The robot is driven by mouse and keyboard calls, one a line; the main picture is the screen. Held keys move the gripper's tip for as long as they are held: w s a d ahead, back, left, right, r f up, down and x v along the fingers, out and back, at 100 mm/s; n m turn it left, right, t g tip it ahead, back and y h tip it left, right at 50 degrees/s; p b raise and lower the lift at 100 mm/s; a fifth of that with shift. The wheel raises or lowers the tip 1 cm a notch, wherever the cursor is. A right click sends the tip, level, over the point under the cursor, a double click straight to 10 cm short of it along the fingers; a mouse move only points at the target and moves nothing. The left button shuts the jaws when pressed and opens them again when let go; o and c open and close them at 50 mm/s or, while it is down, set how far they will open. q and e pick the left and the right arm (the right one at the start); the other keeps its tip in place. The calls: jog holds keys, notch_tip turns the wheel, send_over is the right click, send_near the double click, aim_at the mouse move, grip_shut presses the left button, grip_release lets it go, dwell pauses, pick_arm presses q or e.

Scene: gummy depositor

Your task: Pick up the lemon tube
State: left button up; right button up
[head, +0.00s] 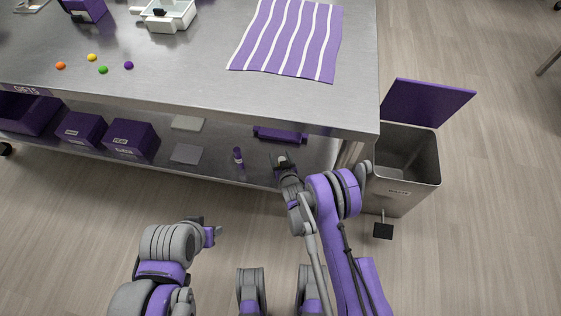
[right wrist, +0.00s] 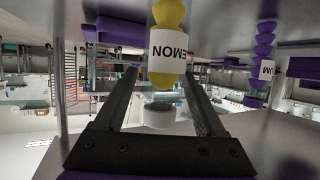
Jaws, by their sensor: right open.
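The lemon tube (right wrist: 167,50) is yellow with a white label and a pale cap. In the right wrist view it stands between the fingers of my right gripper (right wrist: 160,82). The jaws are open, with space on both sides of the tube. In the head view my right gripper (head: 281,160) reaches in at the lower shelf and largely hides the tube. A purple tube (head: 238,155) stands on the shelf to the left; its label is partly readable in the right wrist view (right wrist: 266,68). My left gripper (head: 212,233) is low in the head view, away from the shelf.
The steel table top (head: 200,75) overhangs the lower shelf. A purple object (head: 280,134) lies behind the gripper. Pale square slabs (head: 186,154) and purple boxes (head: 131,140) are to the left. A steel bin (head: 409,165) with its purple lid open stands at right.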

jog(key=shift+s+r, duration=0.15)
jog(key=shift+c, duration=0.6)
grip_shut()
